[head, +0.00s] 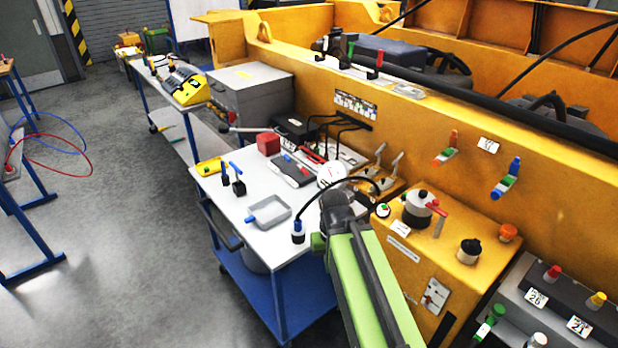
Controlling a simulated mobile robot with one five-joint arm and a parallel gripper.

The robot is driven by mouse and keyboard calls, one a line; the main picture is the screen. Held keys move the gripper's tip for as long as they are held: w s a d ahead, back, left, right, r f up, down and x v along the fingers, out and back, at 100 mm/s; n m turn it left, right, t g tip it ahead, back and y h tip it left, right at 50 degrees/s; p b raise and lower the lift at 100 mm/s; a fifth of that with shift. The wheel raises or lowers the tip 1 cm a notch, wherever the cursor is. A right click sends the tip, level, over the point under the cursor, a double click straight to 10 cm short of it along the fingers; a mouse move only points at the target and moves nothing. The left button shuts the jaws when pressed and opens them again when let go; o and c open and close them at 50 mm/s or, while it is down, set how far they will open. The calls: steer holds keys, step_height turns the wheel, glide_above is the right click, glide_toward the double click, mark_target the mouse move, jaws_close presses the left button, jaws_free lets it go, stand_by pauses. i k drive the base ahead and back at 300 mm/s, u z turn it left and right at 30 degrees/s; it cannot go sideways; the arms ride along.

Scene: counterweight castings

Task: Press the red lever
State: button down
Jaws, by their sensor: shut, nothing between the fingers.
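A lever with a red top (375,62) stands upright on the light ledge of the yellow machine frame, at the upper middle of the head view. A second red-handled part (435,207) sticks out from a grey round fitting on the yellow cabinet to the right of my arm. The view does not settle which is the lever named. My gripper (338,202) is at the far end of my green arm, over the right edge of the white cart top. It is shut and empty, apart from both red handles. Its fingertips are hard to make out.
The white-topped cart (228,208) holds a grey tray (268,211), a red block (268,143) and small tools. A black cable arches beside my arm's end. Open floor lies left.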

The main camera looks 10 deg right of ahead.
mark_target(303, 169)
steer(key=u, duration=0.3)
steer(key=k, duration=0.15)
steer(key=z, duration=0.75)
steer(key=i, duration=1.1)
steer(key=u, duration=5.45)
steer(key=i, duration=0.1)
steer(key=z, duration=2.95)
steer(key=i, duration=0.6)
steer(key=u, duration=0.1)
steer(key=k, duration=0.6)
steer(key=z, duration=0.3)
steer(key=i, duration=0.4)
steer(key=u, duration=0.15)
